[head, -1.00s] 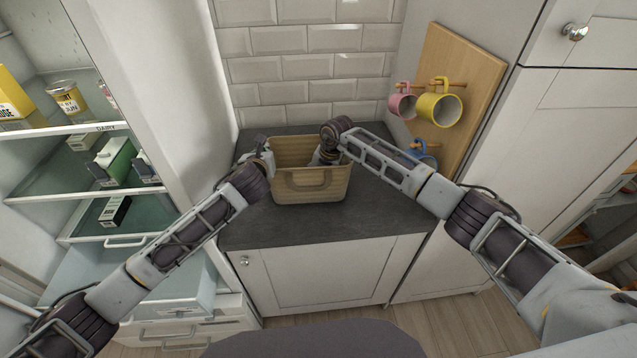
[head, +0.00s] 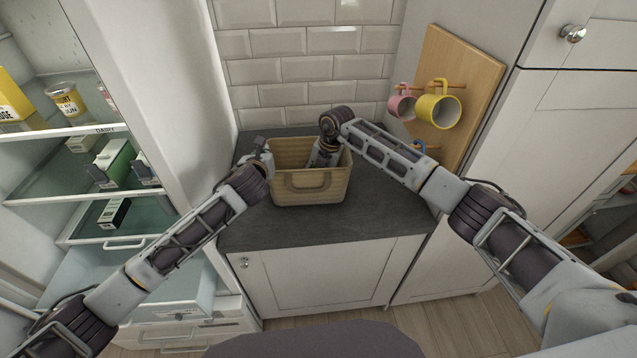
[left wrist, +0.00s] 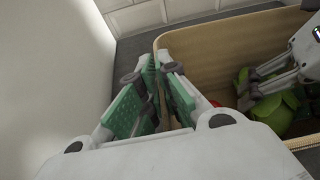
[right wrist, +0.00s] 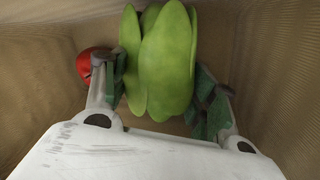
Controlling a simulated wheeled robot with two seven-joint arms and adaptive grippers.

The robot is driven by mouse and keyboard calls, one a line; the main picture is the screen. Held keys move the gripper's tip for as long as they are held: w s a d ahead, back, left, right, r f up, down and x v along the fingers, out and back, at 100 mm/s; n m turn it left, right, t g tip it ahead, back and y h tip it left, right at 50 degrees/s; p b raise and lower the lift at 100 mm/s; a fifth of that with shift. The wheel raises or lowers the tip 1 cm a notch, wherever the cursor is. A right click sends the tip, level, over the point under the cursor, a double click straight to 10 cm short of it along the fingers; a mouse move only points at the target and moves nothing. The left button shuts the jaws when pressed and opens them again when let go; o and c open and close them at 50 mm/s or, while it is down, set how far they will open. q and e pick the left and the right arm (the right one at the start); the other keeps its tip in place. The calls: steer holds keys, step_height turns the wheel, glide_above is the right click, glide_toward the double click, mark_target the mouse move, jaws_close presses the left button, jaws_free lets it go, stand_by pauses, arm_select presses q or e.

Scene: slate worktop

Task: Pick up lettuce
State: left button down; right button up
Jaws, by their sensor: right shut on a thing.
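The lettuce (right wrist: 160,65) is green and leafy, inside the tan basket (head: 310,190). In the right wrist view it fills the space between the fingers of my right gripper (right wrist: 165,85), which is shut on it. Green leaves of the lettuce (left wrist: 272,112) also show in the left wrist view. In the head view my right gripper (head: 322,160) reaches down into the basket, and the lettuce is hidden there. My left gripper (head: 262,158) is at the basket's left rim. In the left wrist view its fingers (left wrist: 158,75) are close together with the basket wall between them.
A red round item (right wrist: 90,65) lies in the basket beside the lettuce. The basket stands on the dark worktop (head: 300,230) near the tiled wall. Pink (head: 402,104) and yellow (head: 438,110) mugs hang on a board at the right. An open fridge (head: 70,170) is at the left.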

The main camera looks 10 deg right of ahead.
steer(key=v, duration=0.2)
steer(key=a+v, duration=0.1)
steer(key=v, duration=0.3)
steer(key=shift+w+a+r, duration=0.1)
steer(key=shift+w+r, duration=0.2)
steer(key=shift+r, duration=0.1)
arm_select(q)
steer(key=c, duration=1.6)
jaws_free()
steer(key=shift+o, duration=0.2)
steer(key=shift+s, duration=0.1)
steer(key=v, duration=1.1)
steer(key=shift+s+r, duration=0.2)
steer(key=shift+s, duration=0.1)
